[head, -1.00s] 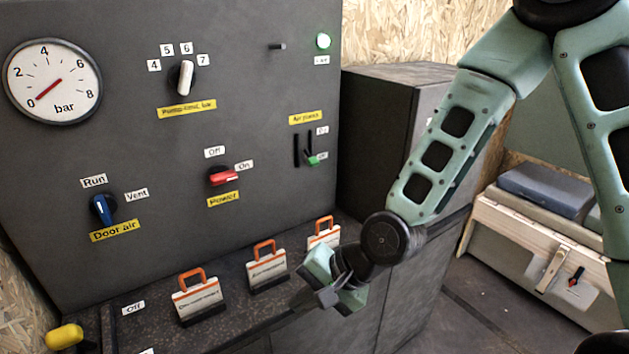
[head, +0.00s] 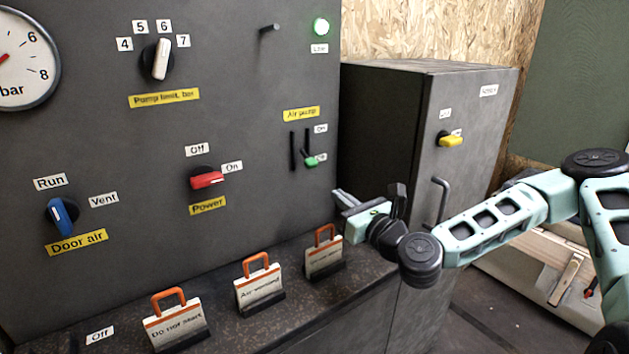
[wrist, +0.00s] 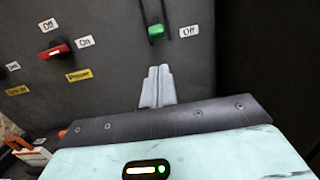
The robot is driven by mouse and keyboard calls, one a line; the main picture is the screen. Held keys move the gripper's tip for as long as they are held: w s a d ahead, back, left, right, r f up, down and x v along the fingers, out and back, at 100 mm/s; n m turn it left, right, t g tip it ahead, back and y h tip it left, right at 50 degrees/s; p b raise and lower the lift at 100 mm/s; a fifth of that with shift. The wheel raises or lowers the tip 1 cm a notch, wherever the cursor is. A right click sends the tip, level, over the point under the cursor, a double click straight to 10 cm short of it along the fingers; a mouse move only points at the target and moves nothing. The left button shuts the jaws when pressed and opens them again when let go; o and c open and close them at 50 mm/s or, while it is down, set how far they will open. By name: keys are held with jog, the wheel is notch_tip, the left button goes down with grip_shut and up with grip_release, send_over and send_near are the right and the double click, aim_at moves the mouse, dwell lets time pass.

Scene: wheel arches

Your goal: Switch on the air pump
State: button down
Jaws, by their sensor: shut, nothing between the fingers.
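The air pump switch is a lever with a green tip (head: 311,161) in a vertical slot on the dark panel, under the yellow "Air pump" label (head: 301,114). Its tip is low, beside the lower tag, which reads "Off" in the wrist view; the upper tag reads "On". In the wrist view the green tip (wrist: 156,31) is ahead of and above my fingers. My gripper (head: 344,199) is shut and empty, to the lower right of the lever in the head view and apart from it. A green lamp (head: 320,26) glows at the panel's top right.
The red power knob (head: 207,180) points to "On". A pump limit knob (head: 161,60) and blue door air knob (head: 62,215) are further left. Several orange-handled signs (head: 260,284) stand on the ledge below. A dark cabinet (head: 390,130) with a yellow knob stands at right.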

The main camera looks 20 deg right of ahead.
aim_at(307, 158)
jog(key=p+x, duration=0.1)
jog(key=x, duration=0.9)
jog(key=shift+r+p, duration=0.2)
jog(key=shift+p, duration=0.4)
jog(key=shift+s+r+g+p, duration=0.15)
jog(key=shift+g+p, duration=0.15)
jog(key=shift+p, duration=0.3)
